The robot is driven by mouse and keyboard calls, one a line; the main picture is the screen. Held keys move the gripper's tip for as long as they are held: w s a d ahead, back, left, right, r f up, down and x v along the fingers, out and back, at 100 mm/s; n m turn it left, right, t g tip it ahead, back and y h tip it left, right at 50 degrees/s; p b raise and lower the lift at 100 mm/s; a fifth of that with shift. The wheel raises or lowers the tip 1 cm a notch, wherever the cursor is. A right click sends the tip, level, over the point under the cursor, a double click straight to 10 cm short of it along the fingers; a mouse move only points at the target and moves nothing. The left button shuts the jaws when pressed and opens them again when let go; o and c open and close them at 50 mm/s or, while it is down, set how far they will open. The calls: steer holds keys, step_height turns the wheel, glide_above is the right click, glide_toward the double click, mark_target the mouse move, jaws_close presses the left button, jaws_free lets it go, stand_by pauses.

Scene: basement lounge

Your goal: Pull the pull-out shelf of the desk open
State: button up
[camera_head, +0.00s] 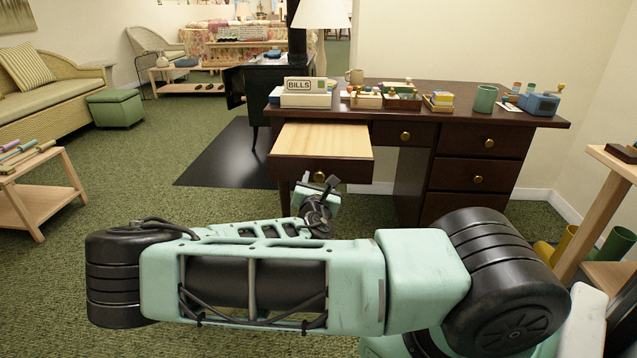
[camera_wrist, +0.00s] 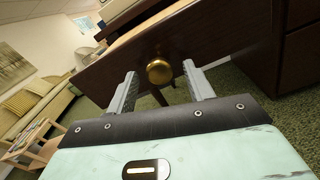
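The dark brown desk (camera_head: 497,132) stands ahead of me. Its pull-out shelf, with a pale wood top (camera_head: 322,139), sticks out from the left side of the desk. The shelf's dark front panel (camera_head: 292,168) carries a round brass knob (camera_head: 319,177). My gripper (camera_head: 319,187) is low in front of this panel, partly hidden by my arm. In the wrist view my gripper (camera_wrist: 160,69) is open, with one finger on each side of the brass knob (camera_wrist: 159,72). Gaps show between the knob and both fingers.
Closed drawers with brass knobs (camera_head: 477,179) lie right of the shelf. A "BILLS" box (camera_head: 306,86), a green mug (camera_head: 485,99) and small items stand on the desktop. A black mat (camera_head: 225,158) lies left of the desk.

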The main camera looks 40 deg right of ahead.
steer(key=p+v, duration=0.1)
steer(key=v, duration=1.6)
steer(key=shift+s+p, duration=0.2)
steer(key=shift+p, duration=0.1)
steer(key=shift+a, duration=0.1)
